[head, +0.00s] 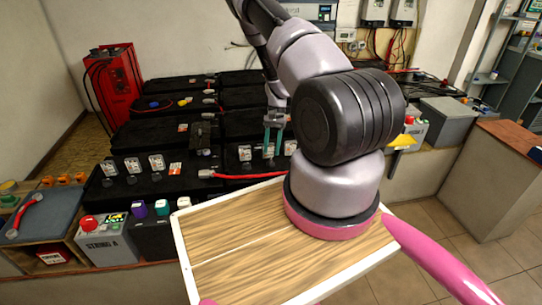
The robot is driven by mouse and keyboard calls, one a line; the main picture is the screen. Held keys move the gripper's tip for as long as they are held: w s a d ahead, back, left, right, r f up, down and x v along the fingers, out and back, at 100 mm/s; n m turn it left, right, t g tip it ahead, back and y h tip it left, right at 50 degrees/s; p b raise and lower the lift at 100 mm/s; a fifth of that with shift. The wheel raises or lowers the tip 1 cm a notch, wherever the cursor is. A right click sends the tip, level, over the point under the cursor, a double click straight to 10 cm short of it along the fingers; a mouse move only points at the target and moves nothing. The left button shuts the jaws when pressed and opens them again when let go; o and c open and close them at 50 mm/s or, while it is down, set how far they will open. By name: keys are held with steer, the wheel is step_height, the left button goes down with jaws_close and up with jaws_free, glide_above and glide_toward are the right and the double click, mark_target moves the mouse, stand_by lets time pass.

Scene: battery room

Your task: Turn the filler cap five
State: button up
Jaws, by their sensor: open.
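A row of filler caps, each with a white tag behind or on it, runs along the front black batteries. Three stand on the left battery (105,196), among them a left cap (109,170), a middle cap (133,166) and a right cap (157,163). Three more are on the battery to the right: a left one (245,154), a middle one behind my fingers (268,152) and a right one (290,148). The middle one is fifth from the left; tag numbers are too small to read. My gripper (273,146) points down, open, its teal fingertips at this middle cap. Contact cannot be told.
A red cable (240,175) lies along the front of the right battery. A red cabinet (112,80) stands at the back left. More batteries fill the bench behind.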

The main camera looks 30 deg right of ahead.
mark_target(271, 160)
steer(key=shift+x, duration=1.7)
jaws_close()
steer(key=shift+m, duration=0.3)
steer(key=m, duration=0.2)
steer(key=m+t, duration=0.1)
steer(key=m+t+y, duration=0.1)
steer(key=m, duration=0.1)
steer(key=shift+s+d+r+m, duration=0.1)
steer(key=shift+s+d+m, duration=0.1)
steer(key=shift+s+m, duration=0.1)
steer(key=m+t, duration=0.1)
steer(key=m, duration=0.2)
steer(key=m+t, duration=0.1)
steer(key=m, duration=0.1)
steer(key=shift+s+m, duration=0.25)
steer(key=shift+m, duration=0.15)
steer(key=shift+t, duration=0.3)
